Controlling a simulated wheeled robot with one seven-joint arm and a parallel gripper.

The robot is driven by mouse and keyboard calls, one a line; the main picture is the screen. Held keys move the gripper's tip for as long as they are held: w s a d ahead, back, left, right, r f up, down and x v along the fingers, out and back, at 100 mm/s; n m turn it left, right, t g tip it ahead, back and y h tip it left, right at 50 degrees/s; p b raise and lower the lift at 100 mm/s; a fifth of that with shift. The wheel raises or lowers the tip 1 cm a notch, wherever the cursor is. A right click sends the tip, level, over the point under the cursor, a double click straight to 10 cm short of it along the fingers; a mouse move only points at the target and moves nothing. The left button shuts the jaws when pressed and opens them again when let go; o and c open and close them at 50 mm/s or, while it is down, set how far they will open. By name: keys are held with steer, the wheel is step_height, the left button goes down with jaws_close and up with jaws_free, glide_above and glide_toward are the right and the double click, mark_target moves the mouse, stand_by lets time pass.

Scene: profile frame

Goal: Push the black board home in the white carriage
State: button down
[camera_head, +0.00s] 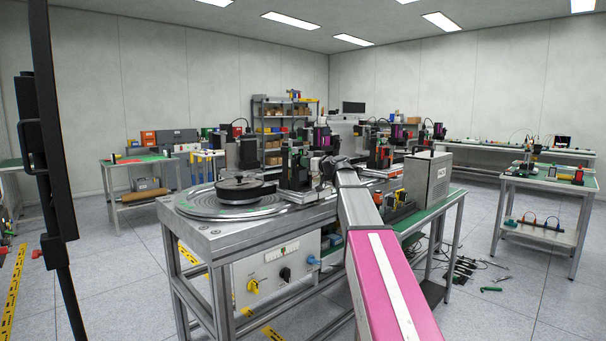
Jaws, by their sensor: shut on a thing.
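My arm reaches from the bottom right up to the long workbench, and my gripper (318,168) is at its far end, small and dark among the machines. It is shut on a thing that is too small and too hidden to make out. I cannot pick out the black board or the white carriage for certain. The area around my gripper is crowded with dark upright units, and my own wrist covers part of it.
The metal workbench (205,232) carries a round turntable (190,203) with a black disc (246,189) on the left. A grey box (427,181) stands right of my arm. Tools (462,268) lie on the floor at right. A side table (545,190) stands farther right.

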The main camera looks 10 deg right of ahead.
step_height(320, 180, up, 8)
steer(key=shift+r, duration=0.2)
stand_by(1.2)
stand_by(0.3)
